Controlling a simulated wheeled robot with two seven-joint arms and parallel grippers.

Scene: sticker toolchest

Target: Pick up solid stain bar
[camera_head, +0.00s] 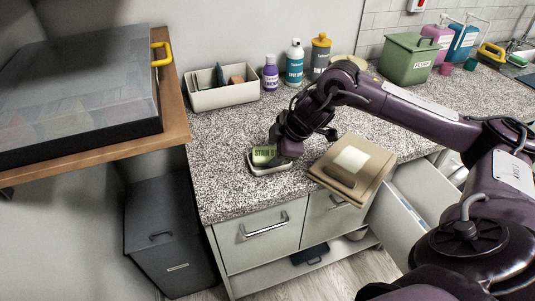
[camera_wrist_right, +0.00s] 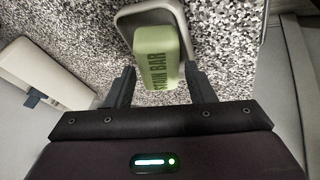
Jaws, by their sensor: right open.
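The solid stain bar (camera_head: 264,155) is a green block with dark lettering. It sits in a small pale tray (camera_head: 268,170) near the front edge of the speckled counter. In the right wrist view the bar (camera_wrist_right: 158,58) lies between the two open fingers of my right gripper (camera_wrist_right: 158,84), with a gap on each side. The tray rim (camera_wrist_right: 125,20) shows behind it there. In the head view my right gripper (camera_head: 287,150) is at the bar's right side and partly hides it. My left gripper is not in view.
A pale bin (camera_head: 222,95) and several bottles (camera_head: 294,62) stand at the back. A green caddy (camera_head: 408,58) is farther right. A drawer (camera_head: 405,215) is open below. The counter left of the tray is clear.

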